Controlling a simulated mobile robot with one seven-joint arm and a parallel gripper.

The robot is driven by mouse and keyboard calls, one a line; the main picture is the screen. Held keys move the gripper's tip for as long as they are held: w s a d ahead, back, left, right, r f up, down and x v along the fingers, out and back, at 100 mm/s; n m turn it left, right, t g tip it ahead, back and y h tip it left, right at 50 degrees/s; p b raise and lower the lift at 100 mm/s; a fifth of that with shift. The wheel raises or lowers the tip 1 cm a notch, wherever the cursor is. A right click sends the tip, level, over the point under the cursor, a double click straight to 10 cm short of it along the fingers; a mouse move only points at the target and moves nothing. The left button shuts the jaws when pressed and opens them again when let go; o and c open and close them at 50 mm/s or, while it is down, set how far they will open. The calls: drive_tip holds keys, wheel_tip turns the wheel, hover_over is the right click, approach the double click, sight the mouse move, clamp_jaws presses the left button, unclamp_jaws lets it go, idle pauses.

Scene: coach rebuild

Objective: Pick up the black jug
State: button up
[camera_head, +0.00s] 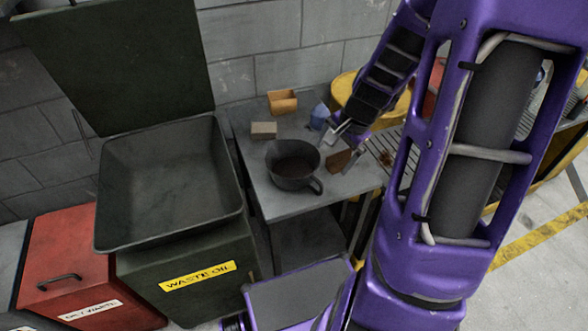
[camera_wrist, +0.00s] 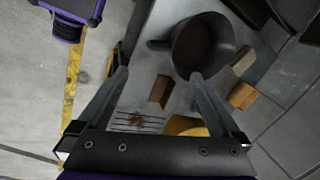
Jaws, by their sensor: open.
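The black jug (camera_head: 292,166) stands upright on the grey metal table (camera_head: 260,190), its open top facing up and its handle (camera_head: 316,186) pointing to the front right in the head view. In the wrist view the jug (camera_wrist: 205,50) is at the top centre, with its handle (camera_wrist: 160,45) pointing left. My gripper (camera_head: 338,131) is open and empty, behind and to the right of the jug in the head view, apart from it. In the wrist view the fingers (camera_wrist: 159,75) are spread, with the handle and part of the jug beyond the tips.
A brown block (camera_head: 340,160), a beige block (camera_head: 264,130), an orange-brown box (camera_head: 283,101) and a blue item (camera_head: 320,115) surround the jug. A dark green waste oil bin (camera_head: 190,265) with raised lid and a red bin (camera_head: 70,255) stand left. A block wall is behind.

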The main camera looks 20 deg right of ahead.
sight(317, 181)
drive_tip(key=b+x, duration=0.1)
drive_tip(key=x, duration=1)
drive_tip(key=shift+x, duration=2.7)
drive_tip(key=shift+s, duration=0.1)
clamp_jaws()
